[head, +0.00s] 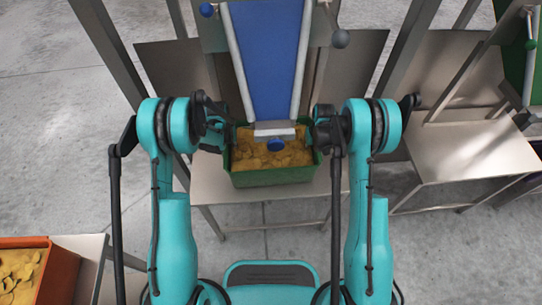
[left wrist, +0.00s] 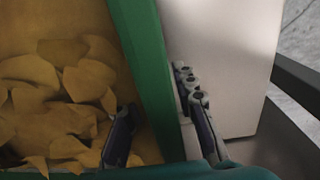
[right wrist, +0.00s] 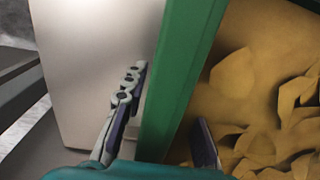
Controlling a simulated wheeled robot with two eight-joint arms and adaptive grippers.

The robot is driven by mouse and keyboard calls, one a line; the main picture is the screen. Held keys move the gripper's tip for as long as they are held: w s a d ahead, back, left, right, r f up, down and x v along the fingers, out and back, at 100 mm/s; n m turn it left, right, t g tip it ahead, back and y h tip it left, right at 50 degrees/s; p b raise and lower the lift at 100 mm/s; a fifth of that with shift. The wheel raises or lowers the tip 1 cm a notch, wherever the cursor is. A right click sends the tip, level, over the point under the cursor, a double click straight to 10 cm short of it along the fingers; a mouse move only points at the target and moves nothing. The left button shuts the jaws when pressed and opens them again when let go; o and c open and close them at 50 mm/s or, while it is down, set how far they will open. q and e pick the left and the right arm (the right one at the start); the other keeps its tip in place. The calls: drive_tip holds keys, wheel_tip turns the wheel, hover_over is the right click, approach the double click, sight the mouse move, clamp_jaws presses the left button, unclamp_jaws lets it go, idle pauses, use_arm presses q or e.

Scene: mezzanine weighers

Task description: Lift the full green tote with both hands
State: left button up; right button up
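The green tote (head: 275,178) is full of yellow-brown chip-like pieces (head: 283,158) and stands on a pale metal stand below a blue conveyor. My left gripper (head: 226,134) is at its left side and my right gripper (head: 322,134) at its right side. In the left wrist view my left gripper (left wrist: 157,98) has one finger inside the tote and one outside, with the green wall (left wrist: 150,75) between. My right gripper (right wrist: 168,98) straddles the opposite wall (right wrist: 180,75) likewise. Small gaps show beside the inner fingers, so both look open. Head-view fingertips are mostly hidden.
The blue conveyor (head: 268,60) ends over the tote's rear, with a light plate (head: 275,133) at its lower end. Metal posts rise on both sides. An orange tote (head: 42,275) with similar pieces sits lower left. An empty metal stand (head: 475,150) is at right.

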use_arm(q)
drive_tip(key=shift+f, duration=0.1)
use_arm(e)
drive_tip(key=shift+f, duration=0.1)
use_arm(q)
drive_tip(key=shift+c, duration=0.3)
use_arm(e)
drive_tip(key=shift+c, duration=0.3)
use_arm(q)
clamp_jaws()
use_arm(e)
clamp_jaws()
